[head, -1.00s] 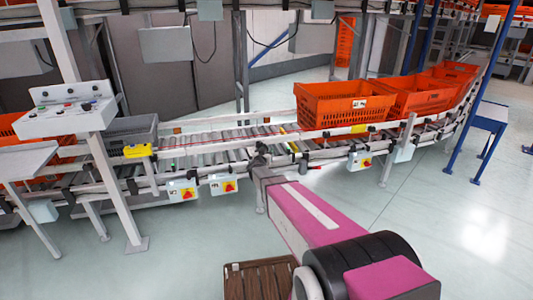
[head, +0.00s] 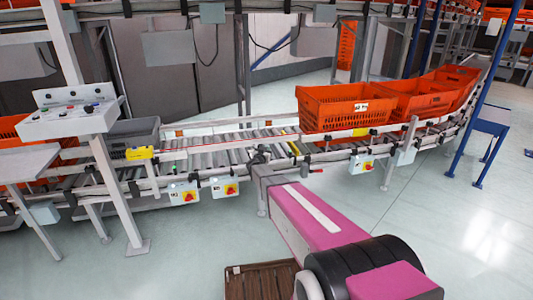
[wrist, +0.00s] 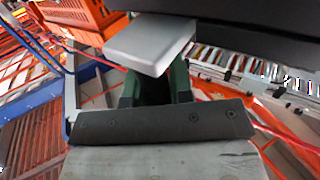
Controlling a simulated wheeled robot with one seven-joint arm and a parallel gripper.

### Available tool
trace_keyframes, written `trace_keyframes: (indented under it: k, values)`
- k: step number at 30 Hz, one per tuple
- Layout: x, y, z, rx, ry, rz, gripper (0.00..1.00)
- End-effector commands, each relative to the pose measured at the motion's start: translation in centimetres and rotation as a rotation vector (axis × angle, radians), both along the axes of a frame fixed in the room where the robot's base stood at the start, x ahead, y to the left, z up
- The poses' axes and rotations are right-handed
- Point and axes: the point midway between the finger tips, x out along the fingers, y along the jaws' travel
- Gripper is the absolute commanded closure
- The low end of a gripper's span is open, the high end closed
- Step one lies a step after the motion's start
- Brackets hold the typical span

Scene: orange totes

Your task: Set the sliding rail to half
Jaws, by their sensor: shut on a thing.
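My gripper (head: 259,155) is at the near side of the roller conveyor (head: 212,160), by the long pale front rail. In the wrist view, the dark green fingers (wrist: 155,90) are closed together beneath a light grey flat piece (wrist: 150,45). This piece looks like part of the sliding rail, and the grip itself is mostly hidden by a dark plate. I cannot read the rail's exact setting. My arm comes in from the lower right.
Orange totes (head: 333,110) stand on the conveyor to the right, a grey tote (head: 130,138) to the left. A control console (head: 68,115) is at the left. Switch boxes (head: 183,194) hang below the conveyor front. Open floor lies in front, with a brown slatted pallet (head: 260,282) near my base.

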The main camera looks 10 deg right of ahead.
Motion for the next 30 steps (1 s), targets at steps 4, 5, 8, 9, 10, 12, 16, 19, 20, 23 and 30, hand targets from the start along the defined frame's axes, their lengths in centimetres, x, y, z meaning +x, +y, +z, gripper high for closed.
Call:
trace_keyframes:
  k: [4,5,8,9,10,12,16,19,20,23,30]
  values:
    - [-0.1,0.0,0.0,-0.001,0.0,0.0,0.54]
    - [-0.1,0.0,0.0,-0.001,0.0,0.0,0.54]
    - [-0.1,0.0,0.0,-0.001,0.0,0.0,0.54]
    - [-0.1,0.0,0.0,-0.001,0.0,0.0,0.54]
    - [-0.1,0.0,0.0,0.0,0.0,0.0,0.54]
    - [-0.1,0.0,0.0,0.0,0.0,0.0,0.54]
    - [-0.6,0.3,0.0,0.0,0.0,0.001,0.54]
    - [-1.4,0.7,0.1,0.0,0.001,0.002,0.54]
    - [-1.8,0.9,0.1,0.0,0.001,0.002,0.54]
    - [-3.2,1.5,0.1,-0.001,0.0,0.001,0.54]
    - [-7.3,3.6,0.1,0.0,0.001,0.001,0.54]
